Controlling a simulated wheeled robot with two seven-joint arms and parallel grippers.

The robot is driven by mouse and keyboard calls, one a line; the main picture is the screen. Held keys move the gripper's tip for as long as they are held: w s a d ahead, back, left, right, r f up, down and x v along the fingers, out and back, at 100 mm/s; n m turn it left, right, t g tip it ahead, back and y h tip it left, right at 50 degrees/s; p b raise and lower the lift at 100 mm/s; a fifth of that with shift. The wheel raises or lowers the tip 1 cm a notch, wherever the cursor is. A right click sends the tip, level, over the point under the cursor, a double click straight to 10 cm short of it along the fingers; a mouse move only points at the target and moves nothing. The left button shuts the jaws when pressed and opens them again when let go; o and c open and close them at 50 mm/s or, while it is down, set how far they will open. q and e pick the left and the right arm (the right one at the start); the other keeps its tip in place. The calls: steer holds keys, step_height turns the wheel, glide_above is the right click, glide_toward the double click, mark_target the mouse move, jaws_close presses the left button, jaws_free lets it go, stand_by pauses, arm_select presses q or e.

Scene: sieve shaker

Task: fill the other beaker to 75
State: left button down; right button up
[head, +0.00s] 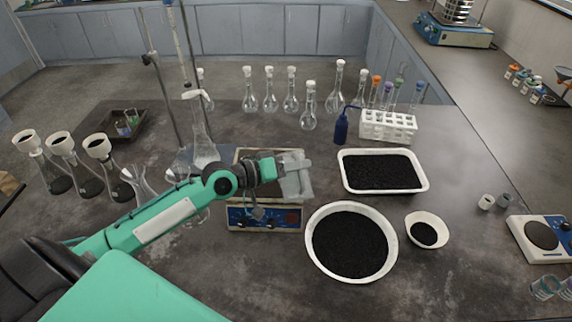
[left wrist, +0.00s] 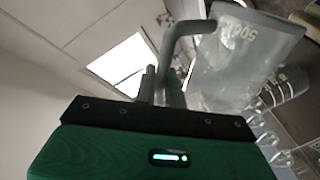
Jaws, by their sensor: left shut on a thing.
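My left gripper (head: 278,172) is shut on a clear beaker (head: 297,182), held above the hotplate in the head view. In the left wrist view the beaker (left wrist: 240,62) is large, tilted in the picture, with a "500" mark and cloudy, frosted-looking walls. I cannot tell its contents. The gripper (left wrist: 172,80) is at the beaker's side in that view. Small beakers (head: 545,287) stand at the right edge. I cannot tell which beaker the task calls the other one. My right gripper does not show.
A hotplate (head: 265,217) stands below the held beaker. A round white bowl (head: 312,255) and a white tray (head: 423,184) hold black granules, with a small bowl (head: 440,222) beside them. Flasks (head: 310,120) and a tube rack (head: 388,132) stand behind. A balance (head: 540,248) is at right.

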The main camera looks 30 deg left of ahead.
arm_select(q)
steer(key=shift+w+a+r+n+g+p, duration=0.15)
steer(key=shift+w+a+r+n+p, duration=0.15)
steer(key=shift+r+n+p, duration=0.15)
steer(key=shift+w+a+r+n+g+p, duration=0.2)
steer(key=shift+w+r+n+p, duration=0.1)
steer(key=shift+r+n, duration=0.15)
stand_by(5.0)
